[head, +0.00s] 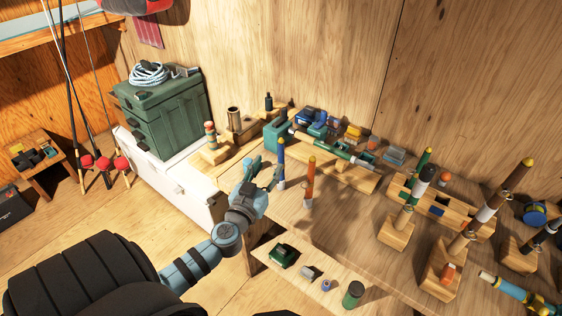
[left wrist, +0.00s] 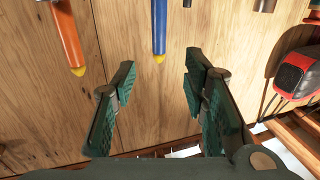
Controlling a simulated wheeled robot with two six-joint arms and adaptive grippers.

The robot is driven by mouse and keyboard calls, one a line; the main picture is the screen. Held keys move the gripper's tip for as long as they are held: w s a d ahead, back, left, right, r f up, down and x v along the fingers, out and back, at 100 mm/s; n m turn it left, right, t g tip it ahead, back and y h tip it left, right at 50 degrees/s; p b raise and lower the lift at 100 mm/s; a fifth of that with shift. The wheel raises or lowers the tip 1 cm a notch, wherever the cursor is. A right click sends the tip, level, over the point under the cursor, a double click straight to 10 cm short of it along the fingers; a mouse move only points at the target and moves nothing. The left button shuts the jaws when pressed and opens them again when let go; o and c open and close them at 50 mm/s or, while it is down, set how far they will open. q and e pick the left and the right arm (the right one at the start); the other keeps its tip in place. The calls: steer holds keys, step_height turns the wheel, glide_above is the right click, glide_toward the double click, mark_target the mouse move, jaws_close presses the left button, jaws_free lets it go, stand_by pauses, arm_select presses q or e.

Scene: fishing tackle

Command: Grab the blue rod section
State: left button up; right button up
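My right gripper is not in view.
An orange rod section (head: 309,180) stands close to the right of the blue one. Behind are a teal-ended rod holder (head: 335,145) and a small wooden stand (head: 213,152). A green tackle box (head: 165,115) sits on a white chest at left. Small items lie on the lower front shelf.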

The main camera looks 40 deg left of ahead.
mark_target(280, 150)
arm_select(q)
steer(key=x, duration=0.7)
steer(key=f+x, duration=0.1)
steer(key=x, duration=0.3)
steer(key=shift+d, duration=0.1)
steer(key=shift+s, duration=0.15)
jaws_close()
